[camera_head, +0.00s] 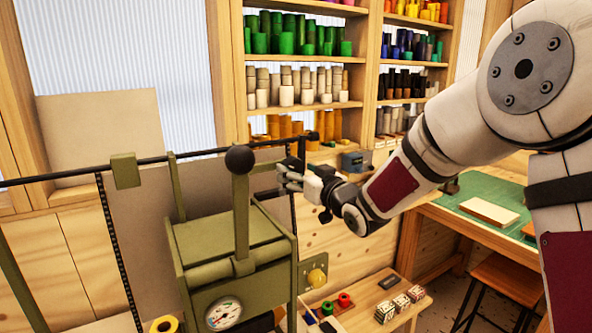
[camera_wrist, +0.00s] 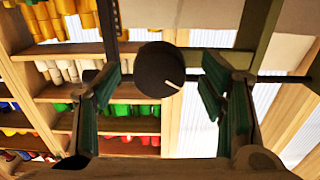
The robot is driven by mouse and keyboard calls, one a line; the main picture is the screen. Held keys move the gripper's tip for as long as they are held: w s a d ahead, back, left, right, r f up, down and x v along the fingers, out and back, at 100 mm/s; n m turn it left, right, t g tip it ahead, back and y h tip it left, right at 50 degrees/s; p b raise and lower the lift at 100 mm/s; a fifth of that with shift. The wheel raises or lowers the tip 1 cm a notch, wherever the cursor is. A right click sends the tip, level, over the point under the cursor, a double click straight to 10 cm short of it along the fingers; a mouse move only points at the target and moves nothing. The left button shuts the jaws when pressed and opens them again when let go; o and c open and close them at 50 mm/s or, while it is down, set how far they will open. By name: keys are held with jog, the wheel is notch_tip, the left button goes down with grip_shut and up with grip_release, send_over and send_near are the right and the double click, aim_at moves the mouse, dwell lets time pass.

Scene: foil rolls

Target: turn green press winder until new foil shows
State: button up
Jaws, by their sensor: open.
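The green press (camera_head: 235,245) stands in the middle of the head view, with an upright lever topped by a black ball. In the wrist view, a round black winder knob (camera_wrist: 150,72) with a white mark line shows on a dark bar, face toward the camera. My gripper (camera_head: 290,176) is at the press's right side, beside the bar. In the wrist view my gripper (camera_wrist: 162,82) is open, with a green-padded finger on either side of the knob and gaps between. The knob is hard to make out in the head view. I cannot see the foil's surface clearly.
A dark bar (camera_head: 70,174) runs across above the press. Shelves (camera_head: 305,108) of coloured foil rolls stand behind. A low wooden table (camera_head: 360,318) with small blocks and coloured pieces is at lower right. A bench with a green mat (camera_head: 490,205) and a stool are farther right.

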jog(key=shift+w+a, duration=0.4)
jog(key=shift+w, duration=0.2)
jog(key=c, duration=1.2)
jog(key=shift+o, duration=0.2)
jog(key=shift+m, duration=0.3)
